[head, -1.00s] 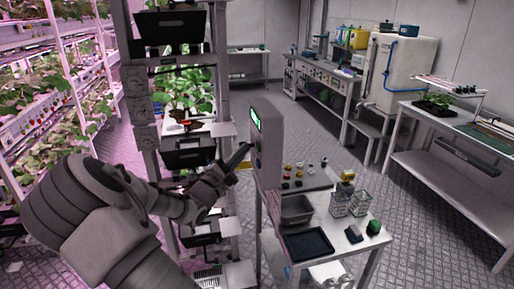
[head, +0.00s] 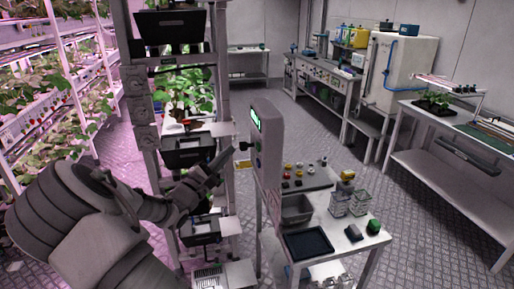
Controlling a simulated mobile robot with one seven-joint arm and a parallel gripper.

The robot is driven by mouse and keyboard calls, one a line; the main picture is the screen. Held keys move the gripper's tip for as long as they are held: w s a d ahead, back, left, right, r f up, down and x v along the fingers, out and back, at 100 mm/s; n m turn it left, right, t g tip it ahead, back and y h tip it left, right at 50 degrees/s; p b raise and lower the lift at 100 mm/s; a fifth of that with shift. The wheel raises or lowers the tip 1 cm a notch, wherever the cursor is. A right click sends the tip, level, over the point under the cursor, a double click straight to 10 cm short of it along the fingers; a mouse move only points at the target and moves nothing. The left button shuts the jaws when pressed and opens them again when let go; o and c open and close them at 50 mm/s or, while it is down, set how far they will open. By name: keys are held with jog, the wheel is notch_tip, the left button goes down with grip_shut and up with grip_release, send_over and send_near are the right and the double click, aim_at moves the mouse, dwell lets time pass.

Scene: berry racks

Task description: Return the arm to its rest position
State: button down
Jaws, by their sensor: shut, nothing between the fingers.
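My arm reaches in from the lower left of the head view. My gripper (head: 222,162) is at its end, with the fingers together and nothing held. The fingertips are just left of the grey control box (head: 268,142) with the green screen; I cannot tell the exact gap in depth.
A white work table (head: 345,232) with a black tray (head: 307,243), a grey bin (head: 297,209) and clear baskets stands right of the gripper. A rack tray (head: 188,150) is close behind my gripper. Open floor (head: 425,225) lies to the right.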

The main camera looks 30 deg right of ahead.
dwell(0.3)
jog(key=s+d+f+m+g+y, duration=0.15)
jog(key=s+m+g+y, duration=0.3)
jog(key=s, duration=0.45)
jog(key=s+d+f+m+g+y, duration=0.1)
jog(key=s+d+m+g+y, duration=0.3)
jog(key=s, duration=0.6)
jog(key=s+a+r+m+t+y, duration=0.1)
jog(key=s+a+y, duration=0.4)
jog(key=a, duration=0.5)
jog(key=s+a+r+m+t+y, duration=0.2)
jog(key=s+a+r+t+y, duration=0.1)
jog(key=s+a+r, duration=0.3)
jog(key=s+a+y, duration=0.1)
jog(key=s+a, duration=0.1)
jog(key=a, duration=0.1)
jog(key=shift+s+a+y, duration=0.35)
jog(key=shift+s+a, duration=0.05)
jog(key=shift+m+t, duration=0.25)
dwell(1.0)
